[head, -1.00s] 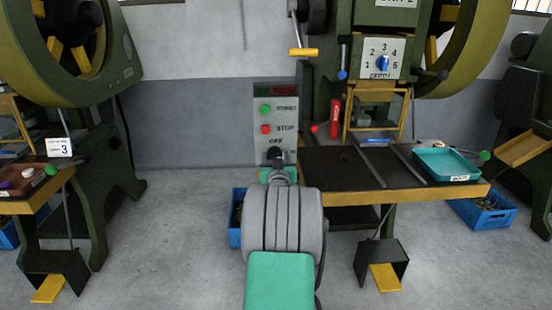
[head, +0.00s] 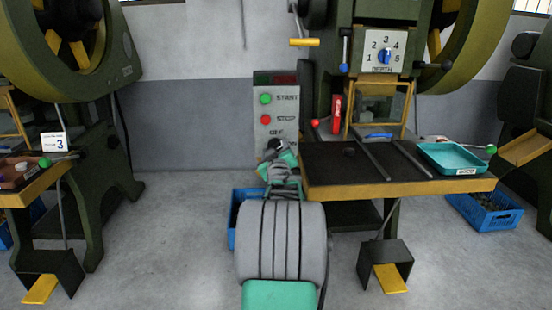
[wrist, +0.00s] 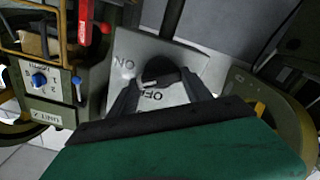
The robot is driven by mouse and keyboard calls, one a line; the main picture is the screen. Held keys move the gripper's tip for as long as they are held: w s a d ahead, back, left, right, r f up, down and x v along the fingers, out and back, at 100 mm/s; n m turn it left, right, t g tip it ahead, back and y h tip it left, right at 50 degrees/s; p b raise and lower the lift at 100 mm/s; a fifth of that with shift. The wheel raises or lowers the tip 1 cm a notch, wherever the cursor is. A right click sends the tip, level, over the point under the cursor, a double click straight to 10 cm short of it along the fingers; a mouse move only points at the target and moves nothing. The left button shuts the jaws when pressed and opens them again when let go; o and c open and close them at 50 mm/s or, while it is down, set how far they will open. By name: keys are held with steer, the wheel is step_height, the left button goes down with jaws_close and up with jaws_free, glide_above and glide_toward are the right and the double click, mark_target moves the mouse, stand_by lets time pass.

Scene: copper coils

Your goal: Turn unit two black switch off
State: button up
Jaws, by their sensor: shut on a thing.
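The black switch (wrist: 165,72) is a round knob on a pale control panel (wrist: 190,58), with OFF and ON lettering beside it. In the wrist view it sits between the two fingers of my gripper (wrist: 160,90), which are shut on it. A pale mark shows on the knob's edge between ON and OFF, nearer OFF. In the head view my gripper (head: 279,152) is at the lower part of the panel (head: 264,138), below the green START button (head: 266,98) and red STOP button (head: 265,119). My gripper and wrist partly hide the switch and its labels there.
The black-topped work table (head: 330,172) stands just right of my gripper, with a teal tray (head: 450,158) on it. A red-handled lever (head: 336,114) and a dial (head: 385,54) are on the green press. A blue crate (head: 246,205) lies below the panel.

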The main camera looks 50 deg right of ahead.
steer(key=n+b, duration=0.4)
steer(key=n, duration=0.2)
steer(key=n+b, duration=0.5)
steer(key=n, duration=0.1)
steer(key=shift+w+a+f, duration=0.15)
steer(key=shift+w, duration=0.05)
stand_by(0.4)
steer(key=o, duration=1.4)
steer(key=shift+c, duration=0.2)
steer(key=p+v, duration=0.1)
steer(key=v, duration=0.6)
steer(key=shift+s+a+p, duration=0.25)
steer(key=shift+s+p, duration=0.05)
steer(key=shift+p, duration=0.05)
